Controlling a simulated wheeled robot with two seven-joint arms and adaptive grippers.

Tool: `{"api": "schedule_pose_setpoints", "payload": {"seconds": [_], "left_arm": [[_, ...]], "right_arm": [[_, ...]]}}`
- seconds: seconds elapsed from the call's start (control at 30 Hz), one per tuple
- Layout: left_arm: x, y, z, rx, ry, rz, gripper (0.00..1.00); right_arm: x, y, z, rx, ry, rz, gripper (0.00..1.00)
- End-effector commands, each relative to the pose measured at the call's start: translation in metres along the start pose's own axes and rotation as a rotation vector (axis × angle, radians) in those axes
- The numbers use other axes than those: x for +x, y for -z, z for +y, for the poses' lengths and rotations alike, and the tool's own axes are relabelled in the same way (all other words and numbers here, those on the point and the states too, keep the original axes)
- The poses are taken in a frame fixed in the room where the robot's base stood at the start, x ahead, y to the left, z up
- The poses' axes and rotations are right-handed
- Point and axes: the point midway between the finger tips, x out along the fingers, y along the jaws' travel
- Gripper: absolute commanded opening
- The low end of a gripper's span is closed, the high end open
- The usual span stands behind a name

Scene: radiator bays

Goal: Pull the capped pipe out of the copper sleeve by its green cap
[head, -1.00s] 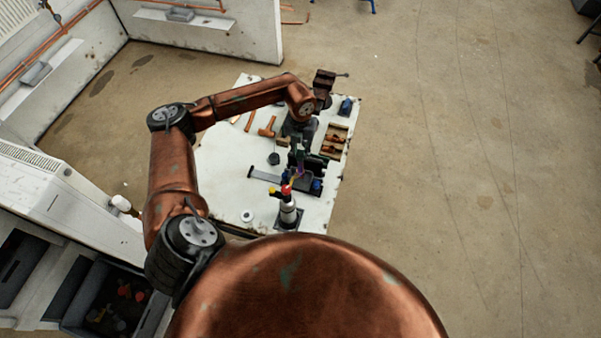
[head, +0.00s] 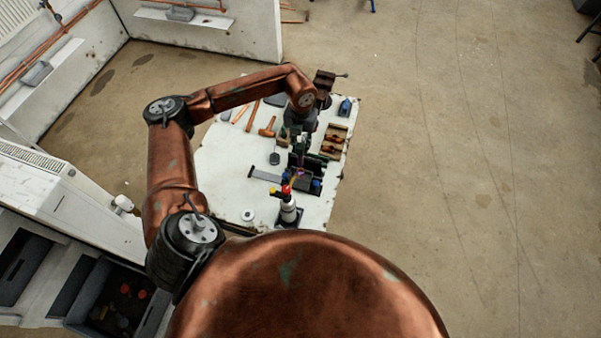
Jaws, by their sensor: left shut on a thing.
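My left gripper (head: 302,148) points down over the far right part of the white table and is shut. Dark green shows at its fingers, where it holds the green cap of the capped pipe; the cap is small and mostly covered by the fingers. A small purple and orange-brown patch shows just below the fingers, over a dark fixture (head: 306,181). I cannot make out the copper sleeve clearly, nor whether the pipe is still inside it. My right gripper is not in view.
Open floor lies to the right.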

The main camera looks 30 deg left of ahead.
Motion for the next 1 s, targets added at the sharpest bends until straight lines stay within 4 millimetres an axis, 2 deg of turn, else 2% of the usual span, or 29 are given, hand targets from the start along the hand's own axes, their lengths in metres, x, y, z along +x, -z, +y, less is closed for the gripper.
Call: {"api": "schedule_pose_setpoints", "payload": {"seconds": [0.53,1.0], "left_arm": [[-0.006,0.0,0.0,0.0,0.0,0.0,0.02],[-0.019,0.0,0.0,0.0,0.0,0.0,0.02]], "right_arm": [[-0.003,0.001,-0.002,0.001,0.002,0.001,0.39],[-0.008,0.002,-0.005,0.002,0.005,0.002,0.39]]}}
